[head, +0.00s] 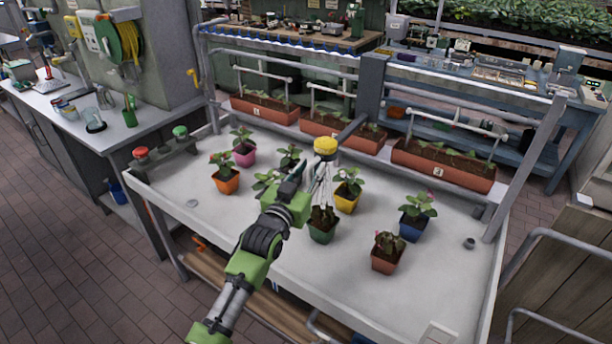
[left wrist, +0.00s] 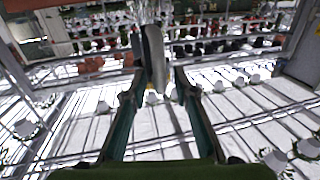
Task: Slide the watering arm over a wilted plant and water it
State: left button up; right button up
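The watering arm (head: 352,130) reaches from the back of the white table, and its yellow head (head: 325,146) hangs above a green pot (head: 322,236). Thin pale streams (head: 324,185) run from the head down to that pot's dark, drooping plant (head: 323,217). Another drooping plant (head: 387,242) stands in a terracotta pot at the front. My left gripper (head: 305,178) is just left of the streams, below the yellow head. In the left wrist view its fingers (left wrist: 158,92) are spread, with a grey bar (left wrist: 154,55) between them; contact is unclear. My right gripper is out of view.
Leafy plants in orange (head: 227,185), pink (head: 244,157), yellow (head: 346,203) and blue (head: 412,229) pots stand around the green one. Red and green buttons (head: 180,132) are at the table's left corner. Long planters (head: 443,175) line the back. The table's front (head: 330,285) is clear.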

pick_arm(q)
jog(key=v, duration=1.2)
jog(key=s+a+f+n+g+y+b, duration=0.1)
jog(key=s+a+f+g+y, duration=0.15)
jog(key=f, duration=0.95)
jog(key=s+a+f+g+y, duration=0.1)
jog(key=a+f, duration=0.2)
jog(key=f, duration=1)
jog(key=s+a+f+g+y, duration=0.1)
jog(key=s+a+f, duration=0.1)
jog(key=s+f, duration=0.35)
jog(key=s+a+f+g, duration=0.2)
jog(key=f, duration=0.6)
jog(key=s+a+f+g+y, duration=0.1)
jog(key=s+a+f, duration=0.1)
jog(key=s+f, duration=0.35)
jog(key=s+a+f+g, duration=0.2)
jog(key=s+f, duration=0.5)
jog(key=s, duration=0.5)
jog(key=s+a+f+n+g+y+b, duration=0.1)
jog(key=s+a+f+g, duration=0.2)
jog(key=s, duration=1)
jog(key=s+a+f+g+y+b, duration=0.1)
jog(key=s+a+f+g, duration=0.2)
jog(key=s+f, duration=0.9)
jog(key=a, duration=0.3)
jog(key=shift+s+f+n, duration=0.3)
jog(key=shift+s, duration=0.1)
